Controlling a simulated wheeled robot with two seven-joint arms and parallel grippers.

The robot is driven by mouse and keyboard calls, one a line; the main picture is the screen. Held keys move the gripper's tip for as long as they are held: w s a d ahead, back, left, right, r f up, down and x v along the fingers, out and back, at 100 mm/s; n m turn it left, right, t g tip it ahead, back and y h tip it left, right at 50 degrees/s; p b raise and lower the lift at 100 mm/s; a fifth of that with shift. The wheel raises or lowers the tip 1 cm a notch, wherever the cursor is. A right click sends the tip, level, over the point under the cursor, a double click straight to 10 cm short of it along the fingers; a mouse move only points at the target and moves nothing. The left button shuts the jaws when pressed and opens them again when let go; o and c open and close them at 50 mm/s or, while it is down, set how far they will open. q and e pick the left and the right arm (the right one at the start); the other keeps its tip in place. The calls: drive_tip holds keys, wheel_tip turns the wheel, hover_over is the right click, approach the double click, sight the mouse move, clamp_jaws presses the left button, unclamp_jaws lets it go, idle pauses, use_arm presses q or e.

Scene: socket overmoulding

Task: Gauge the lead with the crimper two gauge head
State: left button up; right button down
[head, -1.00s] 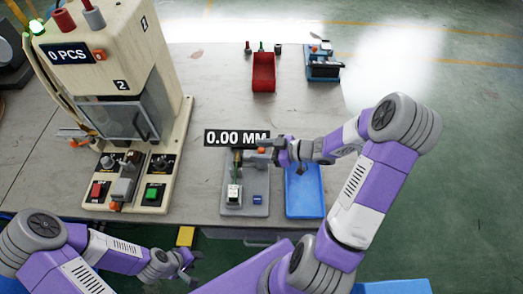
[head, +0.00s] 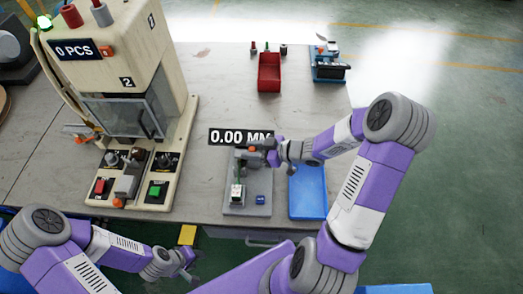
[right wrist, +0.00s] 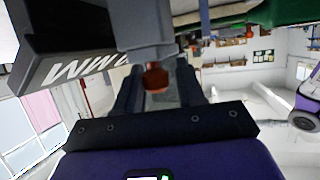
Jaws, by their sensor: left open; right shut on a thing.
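The gauge stands near the table's front edge, with a grey base (head: 233,209) and a black display (head: 241,136) reading 0.00 MM. A thin greenish lead (head: 239,172) rises from a white block (head: 237,194) on the base; its upper end is hidden under the grey gauge head (head: 240,155). My right gripper (head: 262,150) comes from the right and is shut at an orange-red knob (right wrist: 155,77) that appears to belong to the head. The exact contact is partly hidden. My left gripper (head: 188,266) is open and empty, low in front of the table.
A beige press (head: 112,70) with a control panel stands left of the gauge. A blue tray (head: 307,192) lies close to its right, under my right arm. A red bin (head: 269,72) and a blue device (head: 327,66) stand at the back. The table between is clear.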

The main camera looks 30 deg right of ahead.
drive_tip(key=shift+w+d+r, duration=0.1)
drive_tip(key=shift+w, duration=0.05)
drive_tip(key=c, duration=1)
unclamp_jaws()
drive_tip(key=shift+o, duration=0.5)
drive_tip(key=shift+w, duration=0.2)
drive_tip(key=shift+s, duration=0.1)
drive_tip(key=p+v, duration=0.2)
drive_tip(key=v, duration=0.4)
drive_tip(key=shift+s+d+r+p, duration=0.25)
drive_tip(key=shift+s+d+p, duration=0.1)
drive_tip(key=shift+s, duration=0.2)
